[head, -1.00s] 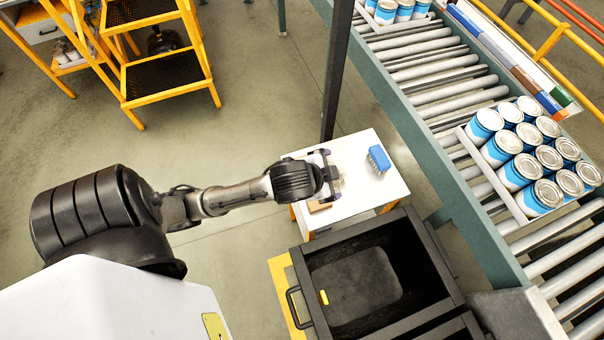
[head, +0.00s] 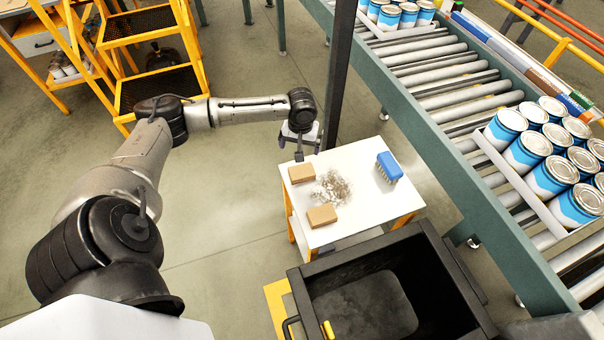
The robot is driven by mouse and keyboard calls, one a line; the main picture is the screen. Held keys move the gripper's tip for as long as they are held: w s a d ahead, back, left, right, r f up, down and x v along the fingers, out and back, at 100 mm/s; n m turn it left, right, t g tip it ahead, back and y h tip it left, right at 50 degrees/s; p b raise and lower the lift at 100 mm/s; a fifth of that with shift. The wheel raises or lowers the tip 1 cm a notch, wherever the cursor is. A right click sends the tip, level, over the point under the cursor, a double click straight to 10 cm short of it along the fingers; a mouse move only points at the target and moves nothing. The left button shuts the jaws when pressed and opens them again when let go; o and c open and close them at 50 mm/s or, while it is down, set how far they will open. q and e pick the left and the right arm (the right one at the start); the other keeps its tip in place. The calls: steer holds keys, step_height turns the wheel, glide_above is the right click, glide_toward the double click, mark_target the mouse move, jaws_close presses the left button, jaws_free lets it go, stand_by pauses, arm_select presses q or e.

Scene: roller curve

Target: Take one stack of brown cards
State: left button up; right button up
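Two small brown blocks, which look like stacks of brown cards, lie apart on the white top of a small table (head: 350,230). One stack (head: 302,173) is at the table's far left corner. The other stack (head: 322,216) lies nearer the front left. My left gripper (head: 300,147) hangs fingers down, just beyond the far left corner of the table, close to the far stack. Its fingers look spread apart, with nothing seen between them. It does not appear to touch either stack. My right gripper is not in view.
A grey-brown patch of debris (head: 332,187) and a blue brush (head: 388,167) are on the table. A dark post (head: 339,85) stands behind it. A black bin (head: 440,258) is in front. The roller conveyor (head: 455,100) with trays of cans runs along the right.

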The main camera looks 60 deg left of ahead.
mark_target(303, 172)
arm_select(q)
steer(key=f+n, duration=0.2)
steer(key=f, duration=0.1)
steer(key=f+n+b, duration=0.1)
steer(key=f+n, duration=0.1)
steer(key=d+f+n, duration=0.1)
steer(key=f+n, duration=0.1)
steer(key=f, duration=0.1)
steer(key=shift+f+h+b, duration=0.3)
steer(key=shift+d+f+b, duration=0.2)
steer(key=shift+f+b, duration=0.15)
steer(key=shift+f, duration=1)
steer(key=shift+d+f+b, duration=0.15)
steer(key=shift+f+b, duration=0.15)
steer(key=shift+f, duration=1)
steer(key=c, duration=0.5)
steer(key=shift+c, duration=0.3)
steer(key=shift+r, duration=0.15)
